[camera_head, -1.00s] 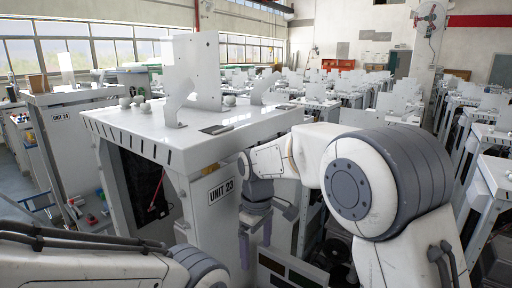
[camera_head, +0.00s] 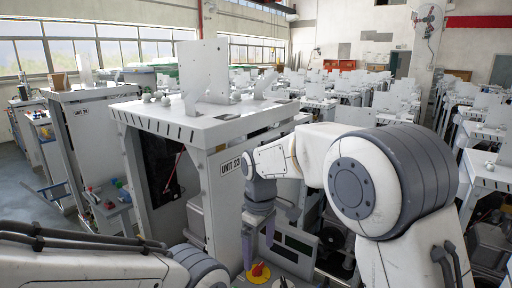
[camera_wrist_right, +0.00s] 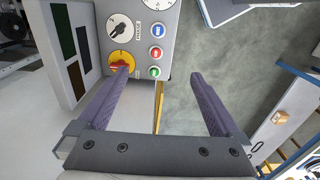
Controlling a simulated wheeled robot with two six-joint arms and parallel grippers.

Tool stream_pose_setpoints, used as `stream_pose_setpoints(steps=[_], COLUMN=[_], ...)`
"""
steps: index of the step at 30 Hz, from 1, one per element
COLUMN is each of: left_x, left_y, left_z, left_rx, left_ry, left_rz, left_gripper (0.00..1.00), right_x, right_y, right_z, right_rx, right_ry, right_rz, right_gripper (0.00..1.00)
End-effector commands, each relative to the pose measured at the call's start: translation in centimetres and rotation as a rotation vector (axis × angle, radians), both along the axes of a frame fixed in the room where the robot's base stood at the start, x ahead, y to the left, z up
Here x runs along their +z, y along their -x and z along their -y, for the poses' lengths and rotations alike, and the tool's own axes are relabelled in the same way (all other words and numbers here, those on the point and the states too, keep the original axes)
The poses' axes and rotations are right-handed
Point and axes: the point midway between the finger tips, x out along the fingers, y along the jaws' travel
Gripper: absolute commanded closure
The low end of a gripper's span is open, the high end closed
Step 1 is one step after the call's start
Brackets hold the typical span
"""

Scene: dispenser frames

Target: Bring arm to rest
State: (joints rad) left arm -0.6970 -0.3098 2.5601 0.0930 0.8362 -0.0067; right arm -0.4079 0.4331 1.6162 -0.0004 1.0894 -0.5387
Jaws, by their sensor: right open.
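My right arm (camera_head: 367,185) reaches in from the right, bent at the elbow. My right gripper (camera_head: 258,250) points down in front of the unit 23 cabinet (camera_head: 222,132). In the right wrist view its two fingers are wide apart and empty (camera_wrist_right: 159,75). Its left fingertip overlaps the lower edge of a red and yellow rotary switch (camera_wrist_right: 121,58) in that picture; I cannot tell whether they touch. The switch also shows in the head view beside the fingers. My left arm (camera_head: 90,262) lies along the bottom left; its gripper is out of frame.
A grey control panel (camera_wrist_right: 143,38) carries a black knob (camera_wrist_right: 121,27) and blue, red and green buttons. The unit 24 cabinet (camera_head: 95,95) stands left; rows of similar cabinets fill the back and right.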

Motion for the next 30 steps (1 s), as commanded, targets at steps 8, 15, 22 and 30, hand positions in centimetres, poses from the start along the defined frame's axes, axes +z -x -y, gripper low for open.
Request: stream_pose_setpoints(steps=[8,15,22,30], left_x=[0.0,0.0,0.0,0.0], left_y=[0.0,0.0,0.0,0.0], left_z=[0.0,0.0,0.0,0.0], left_rx=[0.0,0.0,0.0,0.0], left_ry=[0.0,0.001,0.0,0.0], left_rz=[0.0,0.001,0.0,0.0], left_gripper=[1.0,1.0,1.0,1.0], right_x=[-0.6,-1.5,-2.9,-4.8], right_y=[0.4,1.4,3.6,7.5], right_z=[1.1,3.9,8.3,13.2], right_rx=[-0.069,-0.198,-0.398,-0.649], right_ry=[-0.007,-0.021,-0.042,-0.071], right_rz=[0.016,0.045,0.087,0.143], right_gripper=[0.0,0.0,0.0,0.0])
